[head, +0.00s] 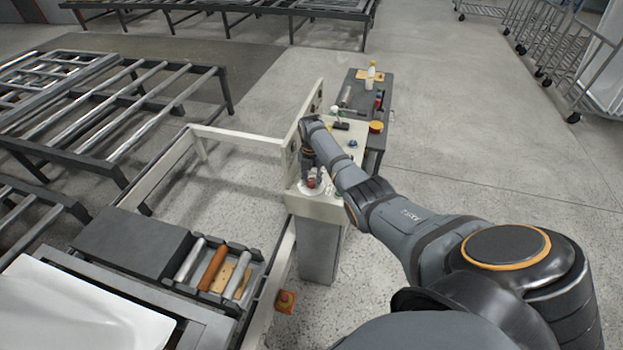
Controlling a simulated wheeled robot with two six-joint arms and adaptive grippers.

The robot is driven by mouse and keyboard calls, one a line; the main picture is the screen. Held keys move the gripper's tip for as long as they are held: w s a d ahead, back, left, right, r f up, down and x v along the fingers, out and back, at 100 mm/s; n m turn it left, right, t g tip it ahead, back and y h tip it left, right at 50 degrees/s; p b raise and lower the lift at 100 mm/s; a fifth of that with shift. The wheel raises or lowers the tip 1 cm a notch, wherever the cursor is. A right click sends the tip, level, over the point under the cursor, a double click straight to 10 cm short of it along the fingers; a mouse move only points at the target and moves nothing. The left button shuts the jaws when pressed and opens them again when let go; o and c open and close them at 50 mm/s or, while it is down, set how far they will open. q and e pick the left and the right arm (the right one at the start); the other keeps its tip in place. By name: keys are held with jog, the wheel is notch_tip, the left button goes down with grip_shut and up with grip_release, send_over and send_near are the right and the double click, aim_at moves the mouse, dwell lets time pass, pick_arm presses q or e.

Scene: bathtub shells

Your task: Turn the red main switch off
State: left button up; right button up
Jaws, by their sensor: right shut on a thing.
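The red main switch (312,183) shows as a small red patch on a pale round base. It sits at the near end of the cream console (327,207). My right arm reaches in from the lower right, and my right gripper (312,175) points down at the switch. It is shut on the switch, and its fingers hide part of it. The exact turn of the switch is too small to tell. My left gripper is not in view.
A dark bench (376,88) behind the console holds a bottle (371,73) and small items. A yellow-and-red button (376,127) is on the right. Roller conveyors (150,95) fill the left. An orange-red box (285,301) is low by the frame. Open floor lies at right.

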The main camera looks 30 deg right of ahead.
aim_at(311, 181)
jog(key=shift+n, duration=0.6)
jog(key=o, duration=1.2)
jog(key=shift+c, duration=0.2)
jog(key=shift+r, duration=0.1)
notch_tip(311, 181, up, 12)
